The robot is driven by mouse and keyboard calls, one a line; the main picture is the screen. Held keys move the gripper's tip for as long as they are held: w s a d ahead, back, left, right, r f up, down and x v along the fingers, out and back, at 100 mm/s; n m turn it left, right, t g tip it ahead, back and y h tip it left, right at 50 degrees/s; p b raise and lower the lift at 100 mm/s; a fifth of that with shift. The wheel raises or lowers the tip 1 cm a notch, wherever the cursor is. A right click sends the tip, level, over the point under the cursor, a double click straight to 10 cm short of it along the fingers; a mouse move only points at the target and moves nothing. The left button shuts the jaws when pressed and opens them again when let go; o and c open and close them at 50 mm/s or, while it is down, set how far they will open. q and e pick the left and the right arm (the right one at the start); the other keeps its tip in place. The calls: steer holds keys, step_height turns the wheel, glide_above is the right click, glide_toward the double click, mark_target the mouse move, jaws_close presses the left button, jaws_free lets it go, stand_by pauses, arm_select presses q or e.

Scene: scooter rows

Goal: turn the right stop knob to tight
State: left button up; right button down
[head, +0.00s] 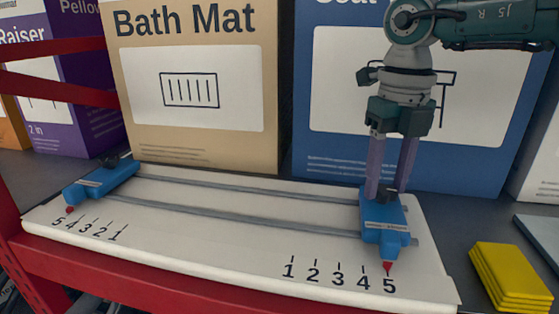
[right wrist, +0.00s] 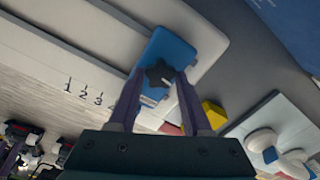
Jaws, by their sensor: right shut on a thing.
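The right stop (head: 384,224) is a blue block on two grey rails at the right end of a white board (head: 240,235). Its red pointer (head: 388,267) is at the 5 mark. My right gripper (head: 387,192) comes down from above with both fingers at the top of this stop. In the right wrist view, the dark star-shaped right stop knob (right wrist: 158,75) sits between the fingertips (right wrist: 160,78); the gripper is shut on it. The fingers mostly hide the knob in the head view. The left stop (head: 101,183) has a dark knob (head: 116,162) and a red pointer near 5. My left gripper is out of view.
Large boxes, including a tan Bath Mat box (head: 200,135) and a blue box (head: 335,165), stand close behind the board. Yellow pads (head: 510,275) lie to its right. A red shelf beam (head: 150,285) runs along the front.

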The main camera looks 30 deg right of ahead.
mark_target(384, 189)
steer(key=shift+m, duration=0.7)
steer(key=shift+c, duration=1.7)
jaws_free()
steer(key=shift+r, duration=0.1)
step_height(384, 189, up, 10)
steer(key=b, duration=0.1)
